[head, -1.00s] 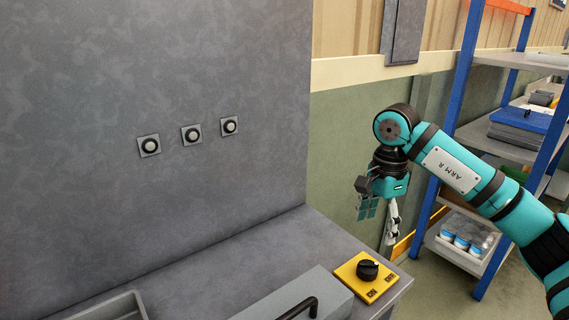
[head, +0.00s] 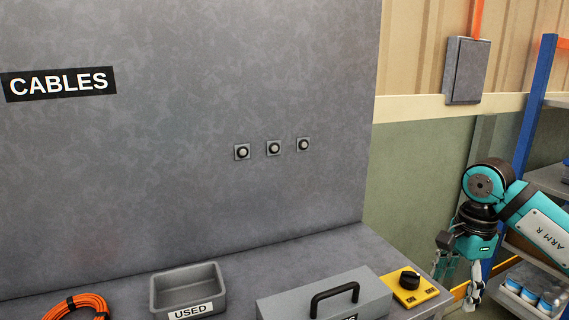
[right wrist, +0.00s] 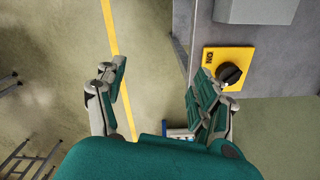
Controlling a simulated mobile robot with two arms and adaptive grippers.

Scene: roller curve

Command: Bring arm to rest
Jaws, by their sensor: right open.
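My right gripper (head: 457,285) is open and empty at the right of the head view, beside the right end of the grey workbench. In the right wrist view its two fingers (right wrist: 158,95) stand apart with only floor between them. A yellow switch plate with a black knob (head: 410,281) sits on the bench's right end, just left of the gripper. The knob also shows in the right wrist view (right wrist: 229,74), beyond the right finger. My left gripper is in neither view.
The grey workbench (head: 335,246) holds a grey toolbox (head: 285,302), a tray labelled USED (head: 188,289) and a coiled orange cable (head: 78,305). A panel with a CABLES sign (head: 60,83) rises behind. Blue shelving (head: 537,100) stands at right. A ladder (right wrist: 20,160) shows at the wrist view's left.

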